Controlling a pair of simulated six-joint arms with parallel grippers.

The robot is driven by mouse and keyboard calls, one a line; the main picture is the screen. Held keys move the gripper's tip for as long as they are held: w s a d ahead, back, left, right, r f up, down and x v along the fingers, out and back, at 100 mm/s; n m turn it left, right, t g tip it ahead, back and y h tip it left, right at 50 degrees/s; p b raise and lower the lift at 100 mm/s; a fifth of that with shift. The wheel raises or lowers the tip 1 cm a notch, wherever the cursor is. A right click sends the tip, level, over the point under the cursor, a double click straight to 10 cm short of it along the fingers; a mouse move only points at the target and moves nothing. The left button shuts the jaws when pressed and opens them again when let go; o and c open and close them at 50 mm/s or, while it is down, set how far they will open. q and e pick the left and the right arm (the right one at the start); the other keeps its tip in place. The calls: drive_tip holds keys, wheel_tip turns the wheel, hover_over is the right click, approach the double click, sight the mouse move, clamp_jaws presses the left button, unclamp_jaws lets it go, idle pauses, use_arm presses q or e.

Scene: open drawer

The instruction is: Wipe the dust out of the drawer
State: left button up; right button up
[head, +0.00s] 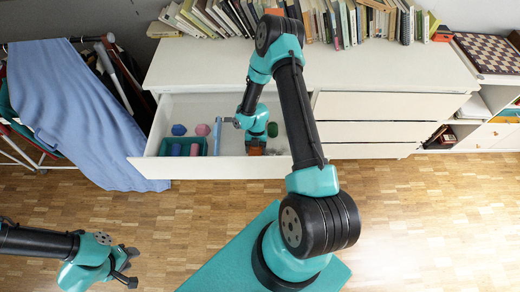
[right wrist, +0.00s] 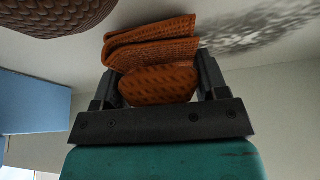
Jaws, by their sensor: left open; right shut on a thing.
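The open drawer (head: 232,170) sticks out of the white dresser. My right gripper (head: 256,146) is inside it, shut on an orange folded cloth (right wrist: 152,55), which shows only as a small orange patch in the head view (head: 256,152). In the right wrist view, the gripper (right wrist: 155,85) has a finger on each side of the cloth. A grey speckled dust patch (right wrist: 268,30) lies on the pale drawer floor, just right of the cloth. In the head view I cannot make out the dust. My left gripper (head: 130,268) is open and empty over the wooden floor, outside the drawer.
In the drawer's left part are a teal tray (head: 162,147), a blue item (head: 179,129), a pink item (head: 202,129) and a long light-blue item (head: 218,135). A dark green item (head: 272,129) is beside my arm. A blue cloth (head: 75,110) hangs left of the drawer.

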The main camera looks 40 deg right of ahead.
drive_tip(key=shift+s+d+r, duration=0.1)
drive_tip(key=shift+r, duration=3.8)
drive_tip(key=n, duration=0.2)
drive_tip(key=s+n+g+h, duration=0.1)
drive_tip(key=n, duration=0.1)
drive_tip(key=shift+s+d+f, duration=0.1)
drive_tip(key=shift+d+f, duration=0.05)
drive_tip(key=shift+d, duration=0.1)
drive_tip(key=n, duration=0.1)
drive_tip(key=n+h, duration=0.1)
drive_tip(key=n, duration=0.2)
drive_tip(key=shift+s+d+g+h, duration=0.2)
drive_tip(key=shift+d+g+h, duration=0.1)
drive_tip(key=shift+h, duration=0.1)
drive_tip(key=n+h, duration=0.1)
drive_tip(key=n, duration=0.4)
drive_tip(key=shift+w+a+f+h, duration=0.1)
drive_tip(key=shift+h, duration=0.3)
drive_tip(key=n, duration=0.2)
drive_tip(key=shift+w+a+n+h, duration=0.25)
drive_tip(key=shift+n+h, duration=0.05)
drive_tip(key=shift+h, duration=0.1)
drive_tip(key=shift+w+a+n+t+h, duration=0.2)
drive_tip(key=shift+n+t, duration=0.1)
drive_tip(key=shift+n, duration=0.3)
drive_tip(key=shift+w+a+n+t+h, duration=0.1)
drive_tip(key=shift+w+n+t+h, duration=0.15)
drive_tip(key=shift+n, duration=0.35)
drive_tip(key=shift+s, duration=0.1)
